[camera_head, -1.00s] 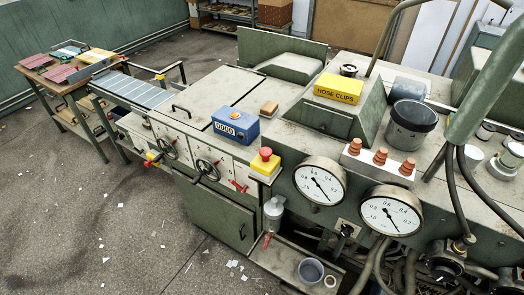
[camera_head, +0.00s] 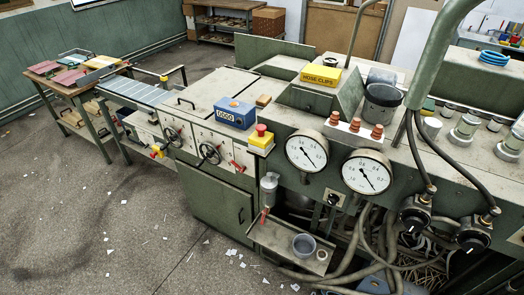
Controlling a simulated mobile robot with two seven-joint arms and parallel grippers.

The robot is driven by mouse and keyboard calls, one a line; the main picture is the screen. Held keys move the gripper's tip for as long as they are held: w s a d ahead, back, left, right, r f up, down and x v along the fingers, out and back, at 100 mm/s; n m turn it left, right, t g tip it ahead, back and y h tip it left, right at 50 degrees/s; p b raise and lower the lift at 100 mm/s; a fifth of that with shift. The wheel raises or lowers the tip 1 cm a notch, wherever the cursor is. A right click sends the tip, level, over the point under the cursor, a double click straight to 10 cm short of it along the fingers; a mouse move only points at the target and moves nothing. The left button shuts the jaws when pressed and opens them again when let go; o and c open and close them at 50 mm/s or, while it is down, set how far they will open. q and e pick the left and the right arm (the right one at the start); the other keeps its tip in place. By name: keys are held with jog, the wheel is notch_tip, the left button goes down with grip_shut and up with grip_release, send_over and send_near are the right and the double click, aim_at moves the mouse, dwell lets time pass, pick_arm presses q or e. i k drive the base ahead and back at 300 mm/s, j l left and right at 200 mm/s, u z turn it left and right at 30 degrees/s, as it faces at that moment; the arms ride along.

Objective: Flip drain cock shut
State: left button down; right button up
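A small red lever (camera_head: 264,216) hangs below a grey cylindrical filter bowl (camera_head: 269,186) on the front of the green machine. It looks like the drain cock and points steeply downward with a slight tilt. It is too small to tell whether the cock is open or shut. A grey tray (camera_head: 290,246) juts out beneath it, with a grey cup (camera_head: 304,244) on it. Neither of my grippers is in view.
Pressure gauges (camera_head: 306,151) and a yellow box with a red stop button (camera_head: 261,139) are above the lever. Other red-handled levers (camera_head: 237,166) sit on the front panel. Hoses (camera_head: 372,240) crowd the right. The floor (camera_head: 130,235) at front left is open, with paper scraps.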

aim_at(264, 212)
jog(key=i+j+z, duration=0.35)
jog(key=j, duration=0.25)
jog(key=i+j+z, duration=0.15)
jog(key=i+j, duration=0.1)
jog(key=j, duration=0.1)
